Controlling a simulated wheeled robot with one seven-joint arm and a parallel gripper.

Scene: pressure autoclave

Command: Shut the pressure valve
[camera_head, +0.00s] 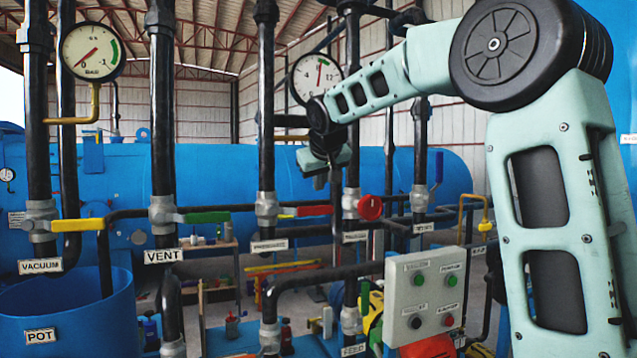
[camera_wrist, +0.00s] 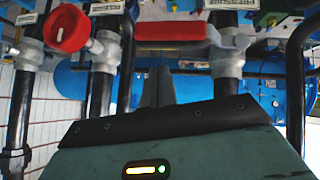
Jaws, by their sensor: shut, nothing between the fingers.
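The pressure valve is a metal body (camera_head: 267,206) on a black vertical pipe, above a label (camera_head: 269,245) that appears to read PRESSURE. Its red lever handle (camera_head: 315,210) points right, level and across the pipe. In the wrist view the red handle (camera_wrist: 172,32) lies across the top middle, with the valve body (camera_wrist: 229,50) at its right end. My gripper (camera_head: 328,180) points down above the right part of the handle, apart from it in the picture. Its fingers (camera_wrist: 158,88) are together and empty; the depth gap to the handle is hard to judge.
A round red knob (camera_head: 370,207) sits on the neighbouring pipe, close right of the handle. Left are the green VENT lever (camera_head: 207,217) and yellow VACUUM lever (camera_head: 78,225). A pressure gauge (camera_head: 316,76) hangs behind my forearm. A button box (camera_head: 431,294) stands lower right.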

